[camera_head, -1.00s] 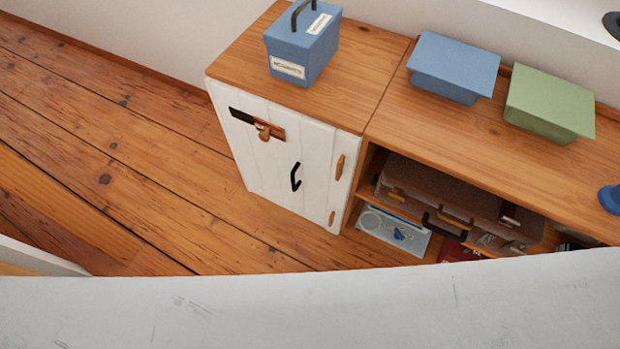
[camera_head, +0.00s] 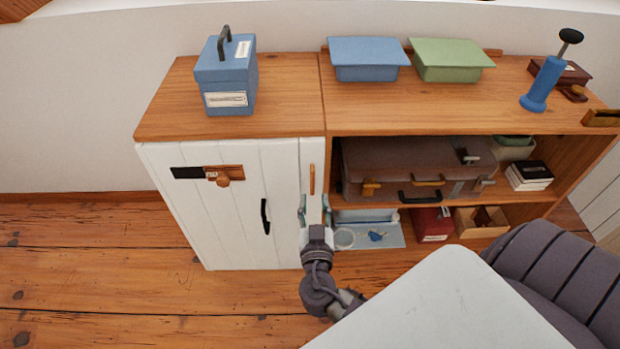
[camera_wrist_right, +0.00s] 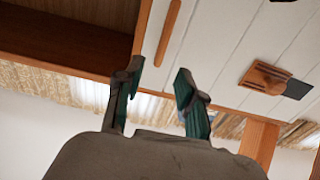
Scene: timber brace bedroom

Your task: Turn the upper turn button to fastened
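The upper turn button (camera_head: 312,179) is a slim wooden bar on the narrow white strip at the right of the white cabinet door (camera_head: 240,230). It stands upright, along the strip, and does not visibly cross onto the door. It also shows in the right wrist view (camera_wrist_right: 168,32), beyond the fingertips. My right gripper (camera_head: 314,208) is open and empty, just below the button in the head view. Its two fingers stand apart in the wrist view (camera_wrist_right: 157,82). A lower turn button is not visible now, perhaps behind my gripper. My left gripper is out of view.
The door carries a black handle (camera_head: 265,216) and a wooden latch piece (camera_head: 222,178). A blue box (camera_head: 226,85) stands on the cabinet top. Right of the strip, open shelves hold a brown suitcase (camera_head: 400,165) and a red box (camera_head: 431,224). Floor before the door is clear.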

